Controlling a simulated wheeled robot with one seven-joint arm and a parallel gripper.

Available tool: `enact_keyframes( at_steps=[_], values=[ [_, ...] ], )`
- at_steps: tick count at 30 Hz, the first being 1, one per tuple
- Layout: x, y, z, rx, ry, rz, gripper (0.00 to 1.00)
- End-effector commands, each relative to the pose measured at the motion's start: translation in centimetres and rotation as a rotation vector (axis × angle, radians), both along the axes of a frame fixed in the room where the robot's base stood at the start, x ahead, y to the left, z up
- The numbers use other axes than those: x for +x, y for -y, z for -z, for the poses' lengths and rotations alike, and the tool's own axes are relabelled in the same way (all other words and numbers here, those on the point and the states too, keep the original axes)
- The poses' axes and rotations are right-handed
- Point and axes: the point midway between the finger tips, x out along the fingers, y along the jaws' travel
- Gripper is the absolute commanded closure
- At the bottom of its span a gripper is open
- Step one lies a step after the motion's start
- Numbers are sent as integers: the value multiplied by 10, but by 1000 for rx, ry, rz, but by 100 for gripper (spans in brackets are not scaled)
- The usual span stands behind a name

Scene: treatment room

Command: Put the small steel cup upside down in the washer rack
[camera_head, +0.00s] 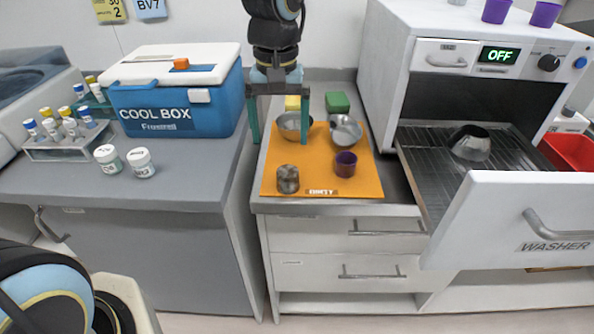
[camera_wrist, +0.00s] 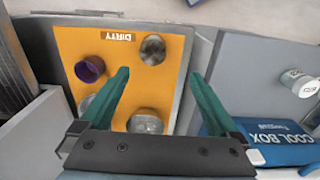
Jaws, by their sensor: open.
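The small steel cup (camera_head: 288,180), a mottled grey cylinder, stands at the front left of the orange mat (camera_head: 318,180); I cannot tell which way up it is. It also shows in the wrist view (camera_wrist: 153,49), just beyond the fingertips. My gripper (camera_head: 281,141) is open and empty above the mat, its green fingers pointing down, apart from the cup. In the wrist view, the gripper (camera_wrist: 158,74) has its fingers spread wide. The washer rack (camera_head: 425,165) is pulled out at the right, with a steel bowl (camera_head: 471,147) upside down on it.
Two steel bowls (camera_head: 295,125) (camera_head: 344,131) and a purple cup (camera_head: 345,164) share the mat. Yellow and green blocks stand behind. A blue cool box (camera_head: 180,100) stands left. The white washer door front (camera_head: 510,215) rises at the rack's front. The rack's left side is free.

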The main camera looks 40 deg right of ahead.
Motion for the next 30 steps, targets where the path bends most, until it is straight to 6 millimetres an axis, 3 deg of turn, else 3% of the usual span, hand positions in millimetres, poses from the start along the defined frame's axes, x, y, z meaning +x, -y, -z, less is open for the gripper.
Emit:
enact_keyframes(
  at_steps=[4,12,20,30],
  values=[
    [-9,8,8,4,-3,15,3],
    [-10,7,48,5,-4,15,3],
    [-11,6,66,5,-5,15,3],
    [-14,4,106,3,-3,15,3]
  ],
)
